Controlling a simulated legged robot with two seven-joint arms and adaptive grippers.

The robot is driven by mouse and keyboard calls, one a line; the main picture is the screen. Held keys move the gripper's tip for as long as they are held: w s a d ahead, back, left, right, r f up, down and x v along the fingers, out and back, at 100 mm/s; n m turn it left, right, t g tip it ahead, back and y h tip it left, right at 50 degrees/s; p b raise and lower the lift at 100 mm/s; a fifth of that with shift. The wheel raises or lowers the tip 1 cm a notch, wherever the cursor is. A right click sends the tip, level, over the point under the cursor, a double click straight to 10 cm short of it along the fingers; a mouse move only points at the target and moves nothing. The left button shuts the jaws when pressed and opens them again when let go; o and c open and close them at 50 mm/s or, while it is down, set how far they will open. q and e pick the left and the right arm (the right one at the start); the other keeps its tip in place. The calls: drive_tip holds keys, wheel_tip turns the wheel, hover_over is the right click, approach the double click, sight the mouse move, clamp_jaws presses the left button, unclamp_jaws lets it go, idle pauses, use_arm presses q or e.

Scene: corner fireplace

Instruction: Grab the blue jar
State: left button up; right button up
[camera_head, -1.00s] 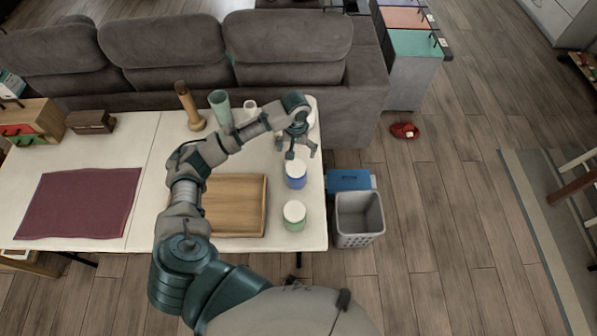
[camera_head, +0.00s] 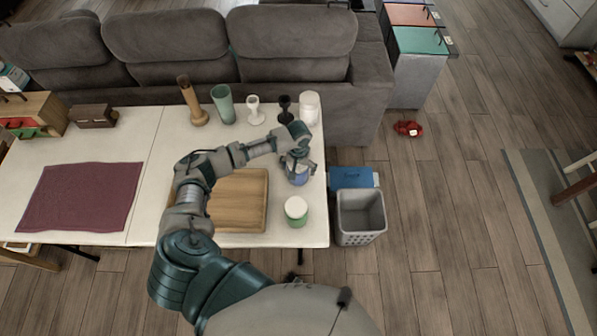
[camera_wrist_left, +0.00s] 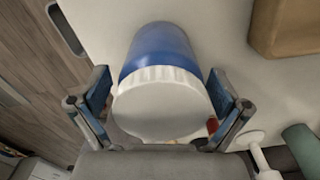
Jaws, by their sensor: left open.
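The blue jar (camera_head: 298,176) with a white lid stands upright on the white table near its right end. In the left wrist view the jar (camera_wrist_left: 158,45) fills the middle, its ribbed white lid facing the camera. My left gripper (camera_head: 297,163) is over the jar and hides most of its top in the head view. In the left wrist view my left gripper (camera_wrist_left: 162,100) is open, with one finger on each side of the lid. Gaps seem to show between fingers and jar. My right gripper is not in view.
A green jar (camera_head: 296,211) with a white lid stands just in front of the blue jar. A wooden tray (camera_head: 240,221) lies to the left. A white jar (camera_head: 309,108), dark goblet (camera_head: 285,107) and white goblet (camera_head: 254,108) stand behind. A grey basket (camera_head: 361,212) stands right of the table.

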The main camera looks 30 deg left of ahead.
use_arm(q)
drive_tip(key=shift+a, duration=0.1)
drive_tip(key=c, duration=1.2)
drive_tip(key=shift+r, duration=0.15)
